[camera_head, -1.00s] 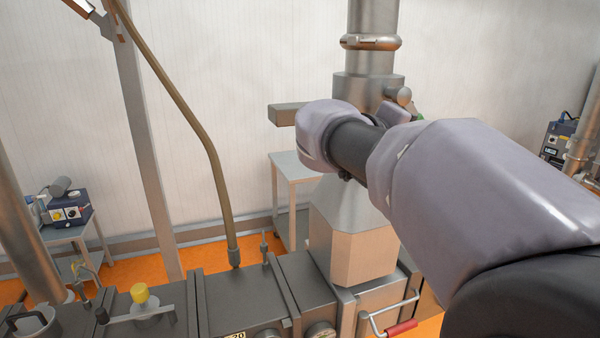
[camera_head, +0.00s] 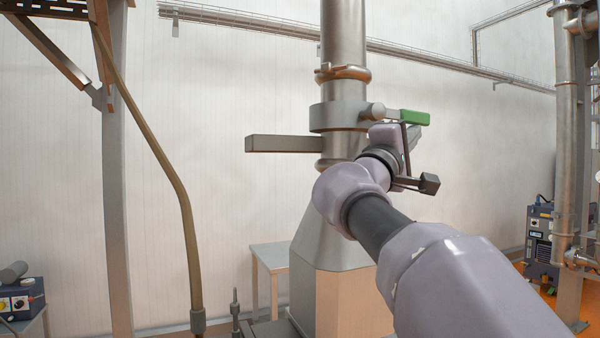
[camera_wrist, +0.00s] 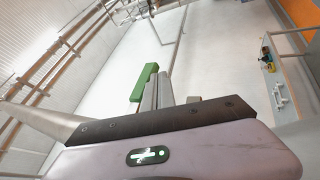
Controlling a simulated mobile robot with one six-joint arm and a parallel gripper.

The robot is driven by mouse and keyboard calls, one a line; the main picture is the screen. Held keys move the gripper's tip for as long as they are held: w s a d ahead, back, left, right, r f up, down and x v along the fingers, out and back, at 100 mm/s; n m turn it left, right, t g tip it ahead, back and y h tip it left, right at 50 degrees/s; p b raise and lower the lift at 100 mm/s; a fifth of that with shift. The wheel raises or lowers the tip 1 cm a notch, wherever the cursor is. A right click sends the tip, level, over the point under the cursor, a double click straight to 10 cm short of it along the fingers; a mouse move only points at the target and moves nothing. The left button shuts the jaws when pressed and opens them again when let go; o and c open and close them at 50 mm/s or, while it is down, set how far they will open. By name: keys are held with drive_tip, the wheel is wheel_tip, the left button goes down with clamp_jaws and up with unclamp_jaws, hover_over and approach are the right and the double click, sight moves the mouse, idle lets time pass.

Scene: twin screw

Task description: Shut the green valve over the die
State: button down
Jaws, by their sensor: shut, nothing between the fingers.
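The green valve handle (camera_head: 414,117) sticks out to the right from a short metal stem on the side of the vertical steel pipe's collar (camera_head: 338,116). It also shows in the wrist view (camera_wrist: 144,82), just beyond and to the left of my fingertips. My gripper (camera_head: 415,133) is shut and empty, just below the green handle, partly hidden behind my wrist. In the wrist view my gripper's fingers (camera_wrist: 164,92) point toward the handle. I cannot tell whether they touch it. The die is not clearly seen.
A grey bar (camera_head: 283,144) juts left from the pipe below the collar. A tapered hopper (camera_head: 330,240) stands under it. A brown hose (camera_head: 180,190) hangs at left. A blue machine (camera_head: 541,240) and pipes stand at right.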

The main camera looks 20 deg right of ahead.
drive_tip(key=shift+d+r, duration=0.1)
drive_tip(key=shift+r, duration=0.15)
idle(0.3)
drive_tip(key=s+a+f+b, duration=0.4)
drive_tip(key=a+f+b, duration=0.1)
drive_tip(key=a+f, duration=0.3)
drive_tip(key=shift+f, duration=0.35)
drive_tip(key=shift+d, duration=0.1)
idle(0.4)
